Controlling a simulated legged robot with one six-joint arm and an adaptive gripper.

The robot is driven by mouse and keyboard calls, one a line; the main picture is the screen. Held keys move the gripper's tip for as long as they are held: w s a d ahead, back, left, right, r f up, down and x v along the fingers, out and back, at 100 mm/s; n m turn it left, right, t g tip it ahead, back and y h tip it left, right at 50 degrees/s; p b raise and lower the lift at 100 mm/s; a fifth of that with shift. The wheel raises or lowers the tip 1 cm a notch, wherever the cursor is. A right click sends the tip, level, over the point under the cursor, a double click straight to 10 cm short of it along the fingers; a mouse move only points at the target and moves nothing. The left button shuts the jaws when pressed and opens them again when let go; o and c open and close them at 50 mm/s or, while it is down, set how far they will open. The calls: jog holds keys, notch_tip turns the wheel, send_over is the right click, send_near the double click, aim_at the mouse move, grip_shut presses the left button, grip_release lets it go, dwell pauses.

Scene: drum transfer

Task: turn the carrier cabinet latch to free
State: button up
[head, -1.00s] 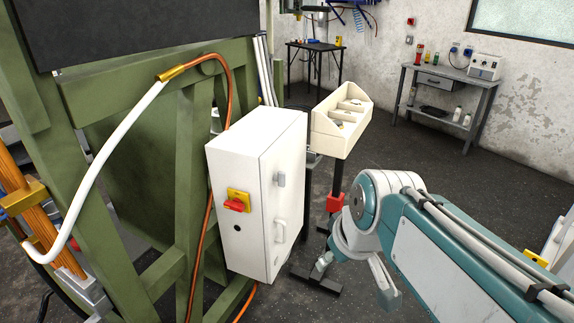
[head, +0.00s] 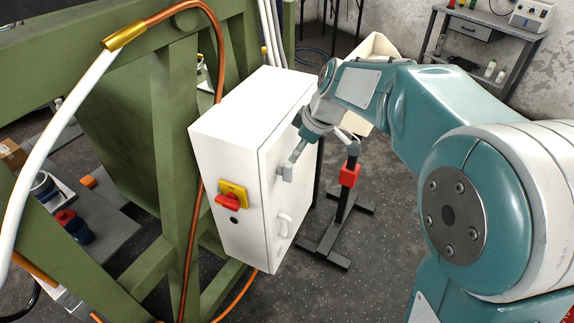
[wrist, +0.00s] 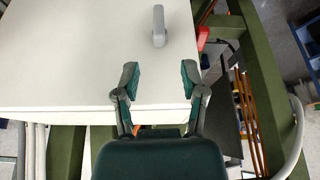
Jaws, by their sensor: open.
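The white carrier cabinet (head: 235,125) stands against the green frame, its door side facing right. Its grey latch (head: 286,173) sits high on the door, near the front edge. In the wrist view the latch (wrist: 158,27) is a short upright lever on the white door, just beyond my fingertips and roughly between them. My gripper (head: 297,153) is at the door beside the latch. In the wrist view my gripper (wrist: 160,74) is open and empty, with a visible gap to the latch. The head view partly hides the fingers behind each other.
A red and yellow switch (head: 231,196) is on the cabinet's front face, and a pale pull handle (head: 284,225) is lower on the door. A stand with a red block (head: 349,172) rises right of the cabinet, close to my arm. A grey bench (head: 480,40) stands at the back right.

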aim_at(290, 166)
jog(key=x, duration=0.9)
jog(key=shift+d, duration=0.1)
grip_shut()
